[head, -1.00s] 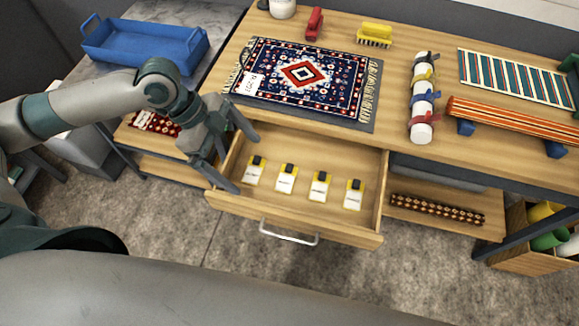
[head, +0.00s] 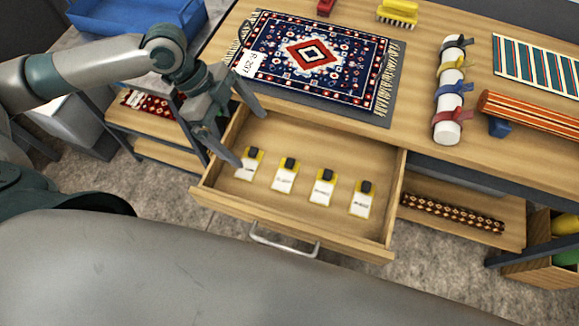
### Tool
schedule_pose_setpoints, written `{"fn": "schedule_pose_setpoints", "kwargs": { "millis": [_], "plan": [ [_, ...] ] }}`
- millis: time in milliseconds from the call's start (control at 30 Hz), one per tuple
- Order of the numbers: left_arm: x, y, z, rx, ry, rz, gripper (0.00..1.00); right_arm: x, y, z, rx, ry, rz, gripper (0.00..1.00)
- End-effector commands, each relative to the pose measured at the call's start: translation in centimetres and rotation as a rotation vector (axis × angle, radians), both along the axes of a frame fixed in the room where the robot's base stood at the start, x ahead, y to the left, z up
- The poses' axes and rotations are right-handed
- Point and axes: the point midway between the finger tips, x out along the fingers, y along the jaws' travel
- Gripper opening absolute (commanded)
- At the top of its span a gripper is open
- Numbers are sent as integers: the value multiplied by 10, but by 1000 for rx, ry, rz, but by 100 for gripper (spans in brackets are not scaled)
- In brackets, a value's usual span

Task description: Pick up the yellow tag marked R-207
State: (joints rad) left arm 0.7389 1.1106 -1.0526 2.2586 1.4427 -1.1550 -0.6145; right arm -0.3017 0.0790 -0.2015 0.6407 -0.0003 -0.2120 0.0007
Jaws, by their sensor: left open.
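Several yellow-edged tags with white labels and black clips lie in a row in the open wooden drawer (head: 300,225). They are the leftmost tag (head: 248,168), the second tag (head: 284,178), the third tag (head: 322,189) and the rightmost tag (head: 361,201). Their print is too small to read, so I cannot tell which is R-207. My left gripper (head: 250,139) is open and empty at the drawer's left side. Its nearer fingertip shows right beside the leftmost tag; I cannot tell its height above it. My right gripper is out of view.
On the tabletop above lies a patterned navy rug (head: 345,65) with a white label (head: 247,63) reading R-207. A white roll with coloured straps (head: 447,115) and a striped rolled rug (head: 530,112) are to the right. A blue tray (head: 125,18) stands at the back left.

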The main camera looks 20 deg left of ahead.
Motion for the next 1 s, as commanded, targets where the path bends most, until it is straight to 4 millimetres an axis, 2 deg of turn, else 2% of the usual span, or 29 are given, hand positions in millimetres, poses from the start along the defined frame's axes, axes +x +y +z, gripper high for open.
{"fn": "schedule_pose_setpoints", "kwargs": {
  "millis": [67, 567, 767, 1000],
  "plan": [
    [0, 0, -6, 0, 0, 0, 100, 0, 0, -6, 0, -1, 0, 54],
    [0, -3, -9, -1, 1, 0, 100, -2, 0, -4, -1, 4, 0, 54],
    [-1, -15, -29, -1, 4, -1, 100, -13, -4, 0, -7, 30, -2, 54],
    [-2, -36, -66, -1, 4, -1, 100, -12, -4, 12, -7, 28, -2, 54]
  ]
}}
